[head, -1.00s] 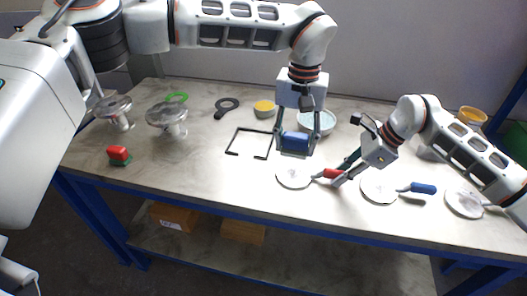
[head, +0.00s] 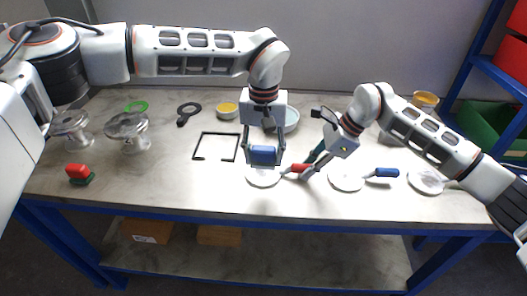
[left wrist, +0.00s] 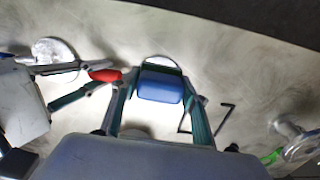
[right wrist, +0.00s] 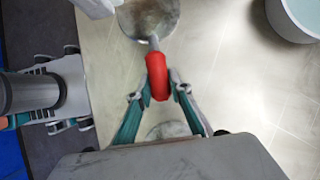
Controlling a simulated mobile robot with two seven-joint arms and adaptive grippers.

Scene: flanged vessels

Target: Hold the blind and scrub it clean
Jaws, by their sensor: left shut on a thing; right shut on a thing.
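A round pale blind (head: 263,179) with a red handle (head: 295,169) is at the table's middle front. My right gripper (head: 307,172) is shut on that red handle, also clear in the right wrist view (right wrist: 157,76). The blind's disc (right wrist: 150,17) extends beyond the fingers there. My left gripper (head: 263,153) points down, shut on a blue block-shaped scrubber (head: 263,157) above the disc. In the left wrist view the blue scrubber (left wrist: 160,85) hides most of the disc. I cannot tell whether they touch.
Another disc (head: 346,181) with a blue handle (head: 382,173) and a third disc (head: 424,183) lie right. A pale bowl (head: 288,119) stands behind my left gripper. A black frame (head: 198,147), flanged vessels (head: 128,132) and a red-green brush (head: 79,174) are left.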

